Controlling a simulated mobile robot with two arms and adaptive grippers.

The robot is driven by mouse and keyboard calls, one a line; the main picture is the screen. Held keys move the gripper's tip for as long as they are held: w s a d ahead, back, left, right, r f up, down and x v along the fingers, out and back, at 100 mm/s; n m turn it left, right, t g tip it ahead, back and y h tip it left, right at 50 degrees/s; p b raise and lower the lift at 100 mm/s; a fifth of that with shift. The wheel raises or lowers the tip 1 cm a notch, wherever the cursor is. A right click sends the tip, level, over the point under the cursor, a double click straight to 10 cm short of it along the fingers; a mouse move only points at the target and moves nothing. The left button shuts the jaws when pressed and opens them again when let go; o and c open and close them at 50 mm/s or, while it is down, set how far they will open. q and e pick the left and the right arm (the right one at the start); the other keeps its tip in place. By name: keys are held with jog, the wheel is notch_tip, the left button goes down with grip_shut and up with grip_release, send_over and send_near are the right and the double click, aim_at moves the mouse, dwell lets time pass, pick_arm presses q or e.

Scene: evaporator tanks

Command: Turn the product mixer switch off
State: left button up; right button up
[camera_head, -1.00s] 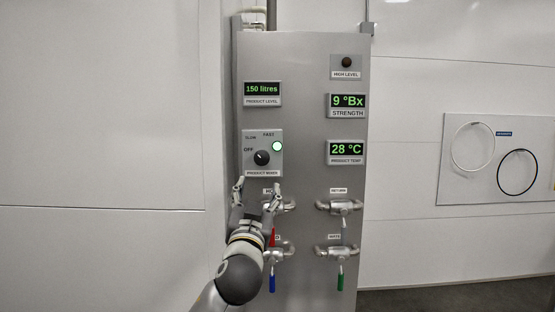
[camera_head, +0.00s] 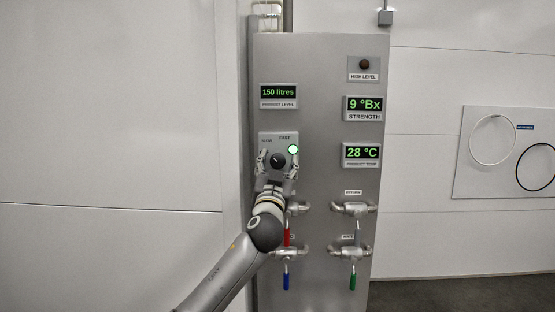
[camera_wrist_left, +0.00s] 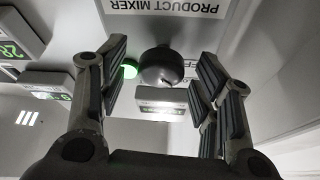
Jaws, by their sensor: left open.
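The product mixer switch (camera_head: 278,160) is a black round knob on a light plate with SLOW and FAST labels. A lit green lamp (camera_head: 293,149) is at the plate's upper right. My left gripper (camera_head: 278,168) is open in front of the plate, one finger on each side of the knob. In the left wrist view the knob (camera_wrist_left: 164,67) stands between the open fingers (camera_wrist_left: 161,80), with visible gaps on both sides. The knob's exact pointing is hard to read. My right gripper is not in view.
The grey panel (camera_head: 322,110) carries a product level display (camera_head: 279,92), strength (camera_head: 363,105) and temperature (camera_head: 361,152) displays. Valves with red (camera_head: 287,235), blue (camera_head: 286,278) and green (camera_head: 352,278) handles sit below, close to my left arm. White wall lies on the left.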

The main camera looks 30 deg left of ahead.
pick_arm(q)
jog(key=shift+w+a, duration=0.1)
jog(key=shift+w, duration=0.05)
jog(key=c, duration=1)
jog(key=shift+f+b, duration=0.1)
jog(key=shift+b, duration=0.45)
jog(key=n+g+y+b, duration=0.1)
jog(key=n+b, duration=0.2)
jog(key=n+g+y+b, duration=0.1)
jog(key=n+b, duration=0.2)
jog(key=b, duration=0.1)
jog(key=n+y+b, duration=0.1)
jog(key=n+b, duration=0.1)
jog(key=b, duration=0.1)
jog(key=shift+d+f+n+g+y+b, duration=0.2)
jog(key=shift+n+g+y+b, duration=0.15)
jog(key=shift+n+g+y, duration=0.05)
jog(key=shift+w+r+n+g+b, duration=0.1)
jog(key=shift+n+g+b, duration=0.2)
jog(key=shift+n+b, duration=0.5)
jog(key=shift+r+n+g+y+b, duration=0.15)
jog(key=shift+n+g+y+b, duration=0.3)
jog(key=shift+n, duration=0.75)
jog(key=shift+g, duration=0.25)
jog(key=shift+r+n, duration=0.1)
jog(key=shift+n, duration=0.2)
